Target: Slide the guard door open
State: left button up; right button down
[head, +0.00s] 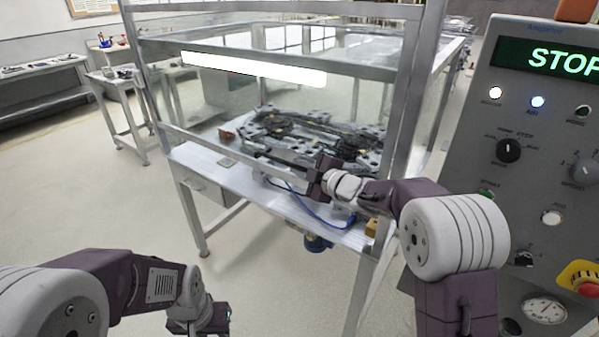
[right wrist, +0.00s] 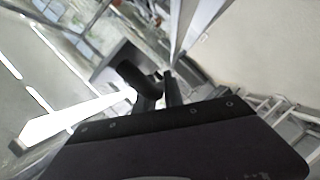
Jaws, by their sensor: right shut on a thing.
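The guard door (head: 225,115) is a clear panel in a grey metal frame, on the front of the machine cell in the head view. My right gripper (head: 308,180) is at its lower right part. It is shut on the black door handle, a curved dark bar (right wrist: 140,82) in the right wrist view. The jaws hide part of the handle, and I cannot tell how far the door stands open. My left gripper (head: 212,322) hangs low at the bottom of the head view, away from the door; its fingers are not clear.
A dark track fixture (head: 310,135) lies on the white cell table behind the panel. A grey control panel (head: 545,120) showing STOP stands close at the right, with a red button (head: 586,288). Side tables stand at the left. The floor (head: 110,200) at the left is clear.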

notch_tip(320, 180, up, 19)
jog(key=p, duration=1.5)
jog(key=shift+r, duration=0.2)
jog(key=c, duration=1.7)
grip_release()
jog(key=b+v, duration=0.1)
jog(key=v, duration=0.8)
